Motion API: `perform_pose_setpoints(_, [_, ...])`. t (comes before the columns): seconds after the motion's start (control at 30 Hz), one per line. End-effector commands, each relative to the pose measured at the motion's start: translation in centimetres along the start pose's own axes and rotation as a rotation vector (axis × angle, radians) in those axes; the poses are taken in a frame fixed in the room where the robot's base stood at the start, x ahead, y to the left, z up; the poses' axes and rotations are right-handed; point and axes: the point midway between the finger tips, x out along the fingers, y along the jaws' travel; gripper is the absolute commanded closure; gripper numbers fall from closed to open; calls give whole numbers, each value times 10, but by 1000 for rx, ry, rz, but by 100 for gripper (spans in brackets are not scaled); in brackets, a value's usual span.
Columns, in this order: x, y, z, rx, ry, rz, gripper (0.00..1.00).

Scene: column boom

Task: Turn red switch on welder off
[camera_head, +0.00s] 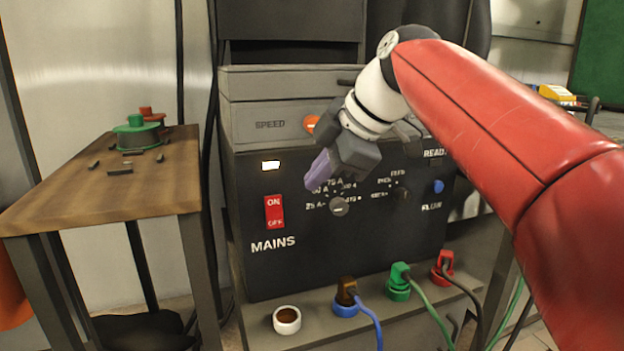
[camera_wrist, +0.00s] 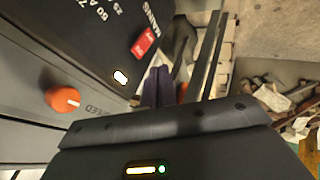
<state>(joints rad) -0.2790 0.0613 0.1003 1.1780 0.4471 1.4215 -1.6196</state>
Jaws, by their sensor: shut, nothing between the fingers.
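The red switch (camera_head: 274,212), marked ON at the top and OFF at the bottom, sits on the dark front panel of the welder (camera_head: 300,265), above the word MAINS. In the wrist view the red switch (camera_wrist: 145,42) shows beyond the fingers, toward the top. My gripper (camera_head: 317,172) has purple fingers and is shut and empty. In the head view it is up and to the right of the switch, in front of the panel, and apart from the switch. My gripper also shows in the wrist view (camera_wrist: 158,86). A white lamp (camera_head: 271,165) is lit above the switch.
Dials and a blue button (camera_head: 437,186) are right of the switch. An orange SPEED knob (camera_head: 311,123) is above. Plugs with cables and a white-rimmed socket (camera_head: 287,320) line the lower ledge. A wooden table (camera_head: 110,190) with small parts stands at the left.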

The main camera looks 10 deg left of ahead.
Motion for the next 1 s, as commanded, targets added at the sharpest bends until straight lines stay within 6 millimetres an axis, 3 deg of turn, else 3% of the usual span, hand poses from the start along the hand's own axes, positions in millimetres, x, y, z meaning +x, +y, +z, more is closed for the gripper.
perform_pose_setpoints(0.4, [-3,1,-3,11,-4,-24,100])
perform_pose_setpoints(1.0, [10,-10,1,28,-14,-71,100])
